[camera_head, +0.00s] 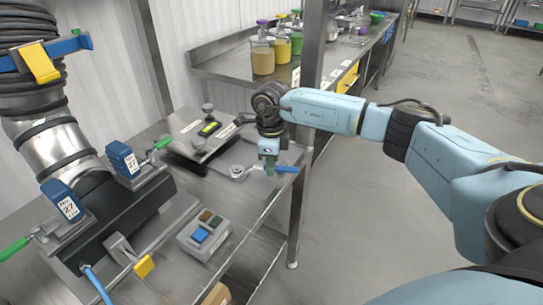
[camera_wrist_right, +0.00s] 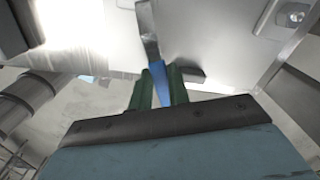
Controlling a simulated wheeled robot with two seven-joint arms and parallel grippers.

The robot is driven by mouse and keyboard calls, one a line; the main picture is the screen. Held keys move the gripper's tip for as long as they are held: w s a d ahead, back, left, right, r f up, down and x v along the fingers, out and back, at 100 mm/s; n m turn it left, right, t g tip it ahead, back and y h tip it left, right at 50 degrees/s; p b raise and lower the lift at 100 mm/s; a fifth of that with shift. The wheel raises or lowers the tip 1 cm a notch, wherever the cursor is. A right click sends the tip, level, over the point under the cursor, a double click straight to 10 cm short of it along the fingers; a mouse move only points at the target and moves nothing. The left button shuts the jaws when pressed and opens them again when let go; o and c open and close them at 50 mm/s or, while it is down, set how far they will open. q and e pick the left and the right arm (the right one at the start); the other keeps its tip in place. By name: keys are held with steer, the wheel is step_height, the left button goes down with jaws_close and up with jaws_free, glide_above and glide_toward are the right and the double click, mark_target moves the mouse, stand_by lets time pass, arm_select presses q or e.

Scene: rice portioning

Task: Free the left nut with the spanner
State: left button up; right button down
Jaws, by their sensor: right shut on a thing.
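My right gripper (camera_head: 269,168) is over the bench at its right side, shut on the blue handle of the spanner (camera_head: 286,169). The spanner's grey ring end (camera_head: 238,172) points left, just above or on the bench; I cannot tell which. In the right wrist view the green fingers of the gripper (camera_wrist_right: 160,85) close around the spanner's blue handle (camera_wrist_right: 162,95), with its metal shank running upward. The clamp assembly stands at the left, with a left blue tag block (camera_head: 62,200) and a right one (camera_head: 123,160). The left nut is too small to pick out. My left gripper is out of view.
A ribbed pipe (camera_head: 50,120) rises from the clamp assembly. A button box (camera_head: 204,235) stands at the bench front, and a plate with a gauge (camera_head: 208,130) lies behind. A steel post (camera_head: 312,60) stands behind my right arm. Jars (camera_head: 263,58) stand on a far counter.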

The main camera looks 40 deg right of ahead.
steer(key=shift+s+a+m, duration=0.2)
steer(key=shift+s+m, duration=0.05)
steer(key=shift+m, duration=0.15)
steer(key=shift+r+p, duration=1.1)
steer(key=shift+r, duration=0.15)
stand_by(0.9)
steer(key=shift+r+p, duration=1.45)
steer(key=shift+r, duration=0.45)
